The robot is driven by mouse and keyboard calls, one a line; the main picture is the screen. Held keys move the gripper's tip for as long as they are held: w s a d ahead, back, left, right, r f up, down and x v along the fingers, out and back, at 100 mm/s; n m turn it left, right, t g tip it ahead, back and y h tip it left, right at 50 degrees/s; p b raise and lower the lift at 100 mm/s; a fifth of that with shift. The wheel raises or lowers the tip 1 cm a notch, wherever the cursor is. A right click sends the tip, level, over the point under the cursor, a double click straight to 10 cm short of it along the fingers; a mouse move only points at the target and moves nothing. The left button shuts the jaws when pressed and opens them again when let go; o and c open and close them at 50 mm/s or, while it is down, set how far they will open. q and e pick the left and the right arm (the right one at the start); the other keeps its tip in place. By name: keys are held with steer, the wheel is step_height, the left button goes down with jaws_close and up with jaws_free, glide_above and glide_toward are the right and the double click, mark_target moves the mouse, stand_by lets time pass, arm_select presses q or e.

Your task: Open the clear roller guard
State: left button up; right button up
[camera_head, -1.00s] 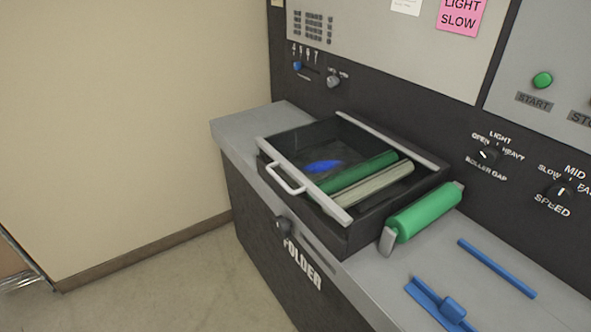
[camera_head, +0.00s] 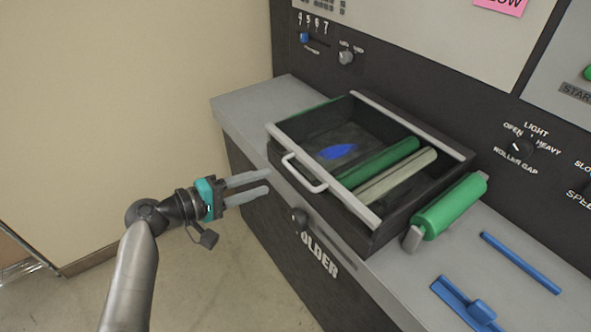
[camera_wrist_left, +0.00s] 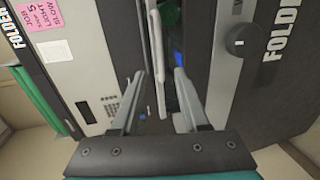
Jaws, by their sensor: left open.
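The clear roller guard (camera_head: 322,122) lies closed over a black box on the grey counter, with a pale front rail and a white handle (camera_head: 304,173) on that rail. Through it show a green roller (camera_head: 378,163), a pale roller (camera_head: 396,178) and a blue patch (camera_head: 338,152). My left gripper (camera_head: 269,183) is open and empty, left of the handle and apart from it. In the left wrist view the handle (camera_wrist_left: 158,75) stands ahead, beyond the two open fingers. My right gripper is not in view.
A green roller with grey end pieces (camera_head: 450,207) lies right of the box. A blue bar (camera_head: 520,262) and a blue tool (camera_head: 466,304) lie on the counter. A dark knob (camera_head: 299,220) sticks out of the front panel below the handle. Open floor lies to the left.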

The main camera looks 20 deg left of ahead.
mark_target(293, 173)
arm_select(q)
steer(key=x, duration=0.9)
steer(key=shift+w+d+f, duration=0.1)
steer(key=shift+w+d, duration=0.1)
steer(key=shift+w, duration=0.15)
jaws_close()
stand_by(0.9)
